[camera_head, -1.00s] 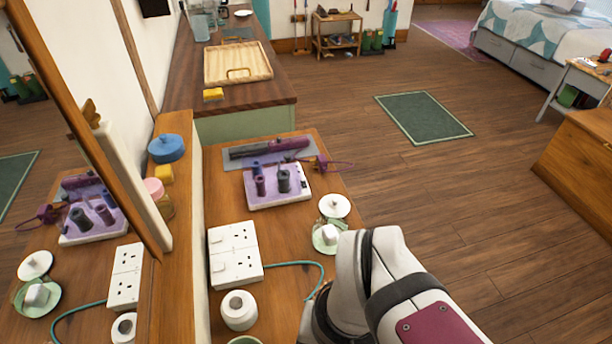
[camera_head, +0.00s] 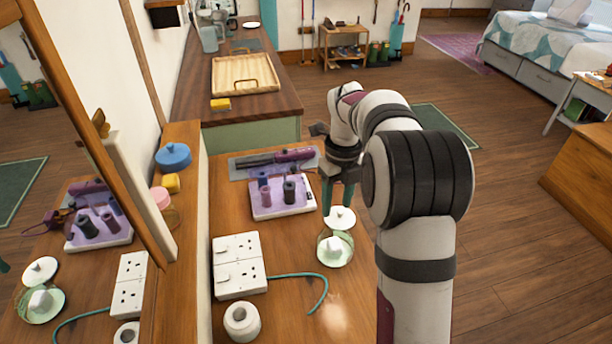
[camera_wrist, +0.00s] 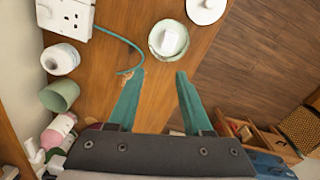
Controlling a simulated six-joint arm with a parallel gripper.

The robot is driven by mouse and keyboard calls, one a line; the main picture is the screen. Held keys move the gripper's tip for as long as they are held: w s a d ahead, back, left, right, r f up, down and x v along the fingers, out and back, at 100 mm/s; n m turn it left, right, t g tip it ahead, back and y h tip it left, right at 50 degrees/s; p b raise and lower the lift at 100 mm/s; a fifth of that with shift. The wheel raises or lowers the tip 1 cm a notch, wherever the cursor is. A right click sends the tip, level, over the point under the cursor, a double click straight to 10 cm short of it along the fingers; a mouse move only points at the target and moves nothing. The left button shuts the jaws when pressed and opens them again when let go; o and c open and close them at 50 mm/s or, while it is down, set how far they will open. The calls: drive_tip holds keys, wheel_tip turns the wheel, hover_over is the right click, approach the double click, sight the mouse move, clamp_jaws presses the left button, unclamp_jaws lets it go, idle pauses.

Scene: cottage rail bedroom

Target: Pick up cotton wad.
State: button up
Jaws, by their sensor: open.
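The white cotton wad (camera_head: 333,244) sits in a small pale green dish (camera_head: 347,256) on the wooden dresser top. In the wrist view the wad (camera_wrist: 166,42) lies inside the dish (camera_wrist: 183,49), just beyond my fingertips. My gripper (camera_head: 338,200) hangs over the dresser, behind the dish in the head view, with its teal fingers pointing down. In the wrist view the two fingers of my gripper (camera_wrist: 160,74) are apart with nothing between them, and the wad is clear of them.
A white round lid (camera_head: 341,217) lies close to the dish. A purple curler set (camera_head: 270,208) and a white socket block (camera_head: 239,265) with a teal cord (camera_head: 318,298) are nearby. A white roll (camera_head: 241,321) stands at the front. A mirror is at the left.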

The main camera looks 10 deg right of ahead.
sight(335, 242)
drive_tip(key=f+m, duration=0.1)
drive_tip(key=f, duration=0.5)
drive_tip(key=w+d+f, duration=0.1)
drive_tip(key=f, duration=0.5)
drive_tip(key=w+f+m, duration=0.1)
drive_tip(key=f, duration=0.4)
drive_tip(key=shift+d+f+m, duration=0.2)
drive_tip(key=shift+f+m, duration=0.1)
drive_tip(key=shift+f, duration=0.1)
clamp_jaws()
